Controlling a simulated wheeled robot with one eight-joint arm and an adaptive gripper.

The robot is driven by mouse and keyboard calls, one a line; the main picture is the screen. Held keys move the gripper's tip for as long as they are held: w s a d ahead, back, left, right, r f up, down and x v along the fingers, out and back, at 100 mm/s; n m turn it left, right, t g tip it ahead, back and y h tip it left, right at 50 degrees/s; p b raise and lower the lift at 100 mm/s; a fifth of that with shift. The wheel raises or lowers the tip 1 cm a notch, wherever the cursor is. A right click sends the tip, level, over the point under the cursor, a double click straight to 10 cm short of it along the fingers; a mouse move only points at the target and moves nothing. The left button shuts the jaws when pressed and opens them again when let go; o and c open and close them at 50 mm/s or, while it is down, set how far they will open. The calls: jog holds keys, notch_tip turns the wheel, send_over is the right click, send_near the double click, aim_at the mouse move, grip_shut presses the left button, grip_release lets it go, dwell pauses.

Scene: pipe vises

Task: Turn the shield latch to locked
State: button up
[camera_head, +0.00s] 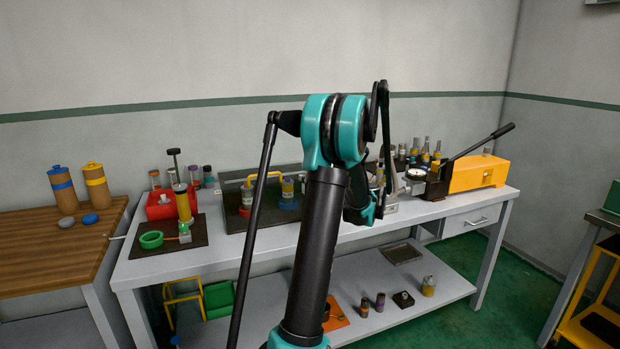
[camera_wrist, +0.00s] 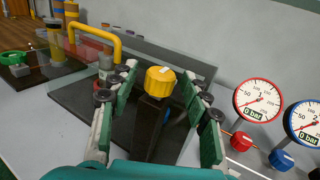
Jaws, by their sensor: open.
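A yellow knob (camera_wrist: 160,80) with a small white mark on top stands on a dark stem in the middle of the wrist view. It looks like the shield latch; its locked or unlocked position cannot be read. A clear shield panel (camera_wrist: 185,57) lies around it, with a yellow bar handle (camera_wrist: 97,36) at left. My gripper (camera_wrist: 158,76) is open, its green-padded fingers on either side of the knob with visible gaps. In the head view the arm hides the knob and most of the gripper; the yellow handle (camera_head: 266,176) shows left of the arm.
Right of the gripper, the wrist view shows a red gauge (camera_wrist: 258,101) and a blue gauge (camera_wrist: 306,120), both reading 0 bar, with red (camera_wrist: 241,141) and blue (camera_wrist: 281,160) knobs below. A yellow pump (camera_head: 477,173) with a long lever stands on the bench's right side.

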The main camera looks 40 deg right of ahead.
jog(key=v, duration=1.1)
jog(key=shift+s, duration=0.1)
